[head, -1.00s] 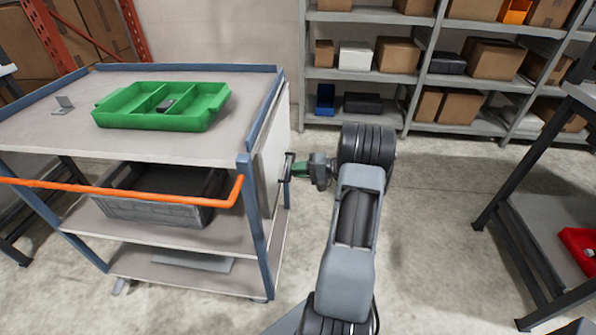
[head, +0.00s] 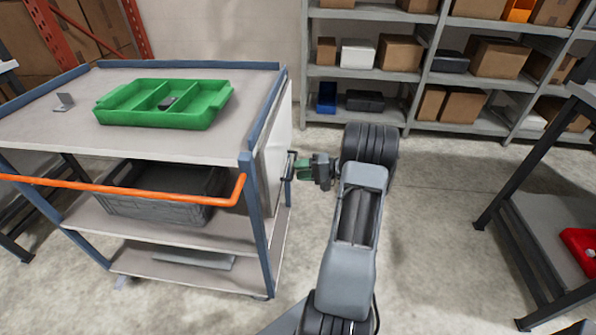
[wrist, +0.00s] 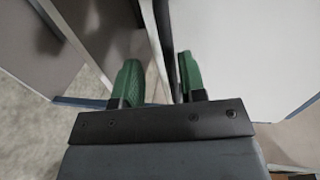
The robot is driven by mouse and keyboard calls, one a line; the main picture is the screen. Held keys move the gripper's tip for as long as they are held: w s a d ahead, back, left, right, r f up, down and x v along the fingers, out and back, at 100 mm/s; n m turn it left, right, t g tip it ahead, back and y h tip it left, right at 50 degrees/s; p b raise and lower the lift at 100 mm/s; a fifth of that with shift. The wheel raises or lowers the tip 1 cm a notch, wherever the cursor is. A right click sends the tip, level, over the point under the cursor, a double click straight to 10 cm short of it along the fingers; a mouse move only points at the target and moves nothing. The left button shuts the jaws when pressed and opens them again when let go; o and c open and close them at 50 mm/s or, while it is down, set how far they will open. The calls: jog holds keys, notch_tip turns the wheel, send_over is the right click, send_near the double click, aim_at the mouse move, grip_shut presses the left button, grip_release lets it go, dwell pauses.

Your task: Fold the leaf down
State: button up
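The leaf (head: 277,140) is a pale panel hanging upright along the right side of the grey cart (head: 60,135). A small dark handle (head: 290,166) shows on its outer face. My gripper (head: 297,169) is at that handle, its green fingers pointing left toward the leaf. In the wrist view the two green fingers (wrist: 160,82) stand apart, with the pale panel (wrist: 235,60) to the right and a dark edge between them. I see no clear grip, and whether a finger touches the handle cannot be told.
A green divided tray (head: 165,120) sits on the cart top. An orange push bar (head: 120,190) crosses its near side, and a grey crate (head: 160,208) is on the shelf below. Shelving (head: 400,80) stands behind. A dark-framed table (head: 535,235) is at right, with open floor between.

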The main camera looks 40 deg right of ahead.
jog(key=p+v, duration=0.1)
jog(key=v, duration=1.1)
jog(key=shift+s+d, duration=0.15)
jog(key=shift+s, duration=0.1)
jog(key=shift+r, duration=0.1)
jog(key=s+a+f+m+g+h+p, duration=0.1)
jog(key=s+a+f+m+g+h, duration=0.15)
jog(key=f+m+g, duration=0.2)
jog(key=s+a+r+n+g+h+p, duration=0.1)
jog(key=s+a+r+n+g+p, duration=0.1)
jog(key=a+r+g+p, duration=0.3)
jog(key=s+a+r+n+t+h+p, duration=0.1)
jog(key=a+r+n+h+p, duration=0.3)
jog(key=a+r+p, duration=0.5)
jog(key=s+a+r+n+t+h+p, duration=0.1)
jog(key=s+a+r+n+h+p, duration=0.2)
jog(key=a+r, duration=1.4)
notch_tip(320, 180, up, 7)
jog(key=n+h+p, duration=0.1)
jog(key=n+p, duration=0.3)
jog(key=p, duration=0.1)
jog(key=shift+a+p, duration=0.35)
